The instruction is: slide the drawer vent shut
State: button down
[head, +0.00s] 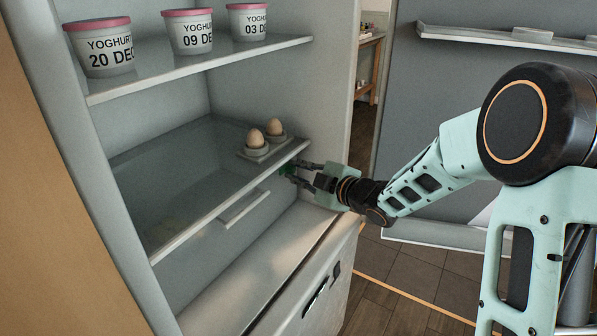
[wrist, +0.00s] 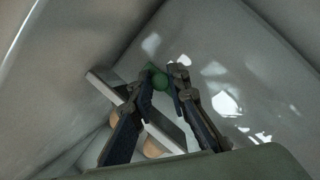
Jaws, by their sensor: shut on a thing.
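My gripper (head: 299,174) reaches in from the right to the right inner wall of the open fridge, by the front right end of the lower glass shelf. Its fingers are shut on a small green knob (head: 286,169), mostly hidden by the fingertips in the head view. In the wrist view the green knob (wrist: 160,82) shows between the two fingertips (wrist: 163,88). I take this knob to be the vent's slider; the vent's opening is not clearly visible. A pale bar (head: 244,208) hangs below the shelf, left of my gripper.
Two eggs in a holder (head: 264,147) stand on the lower shelf (head: 180,175), close to my gripper. Several yoghurt tubs (head: 190,33) stand on the upper shelf. A drawer front (head: 300,300) lies below. The open fridge door (head: 440,90) is at the right, behind my arm.

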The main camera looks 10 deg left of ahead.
aim_at(282, 173)
jog(key=shift+s+a+b, duration=0.2)
jog(key=shift+s+a, duration=0.1)
jog(key=shift+s, duration=0.35)
jog(key=shift+s+a+b, duration=0.2)
jog(key=shift+s+a, duration=0.1)
jog(key=shift+s, duration=0.35)
jog(key=c, duration=1.8)
grip_release()
jog(key=shift+s+r, duration=0.1)
jog(key=shift+d, duration=0.1)
jog(key=shift+d, duration=0.25)
jog(key=v, duration=1.1)
jog(key=shift+s, duration=0.25)
jog(key=shift+d, duration=0.1)
